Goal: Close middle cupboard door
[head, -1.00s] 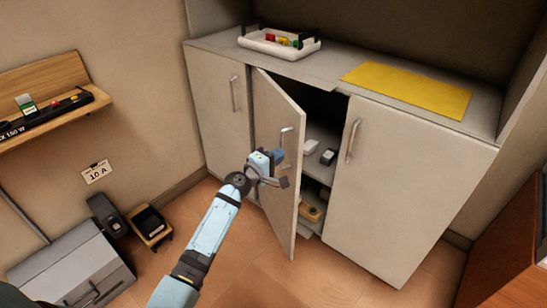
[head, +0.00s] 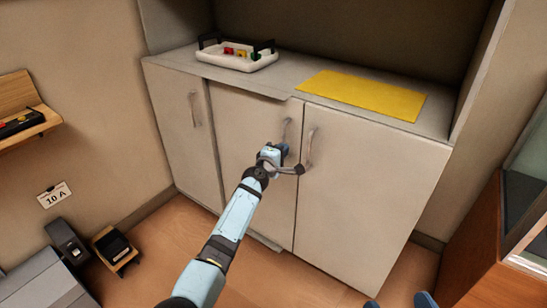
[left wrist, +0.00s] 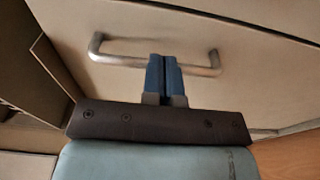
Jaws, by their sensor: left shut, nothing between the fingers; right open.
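The middle cupboard door (head: 245,125) is a pale grey panel between two other doors. In the head view it looks nearly flush with them, and its inside is hidden. I cannot tell whether a small gap is left. Its bar handle (head: 285,130) is near its right edge and shows in the left wrist view (left wrist: 115,57). My left gripper (head: 283,150) is shut and empty at the door front by the handle; its blue fingers (left wrist: 164,62) overlap the bar in the left wrist view. Blue fingertips of my right gripper (head: 398,301) show apart at the bottom edge.
The left door (head: 180,130) and right door (head: 365,190) look shut. On the countertop are a white tray (head: 238,62) with small coloured items and a yellow mat (head: 362,95). A wooden cabinet (head: 480,250) stands at the right. Floor (head: 170,240) is clear before the cupboard.

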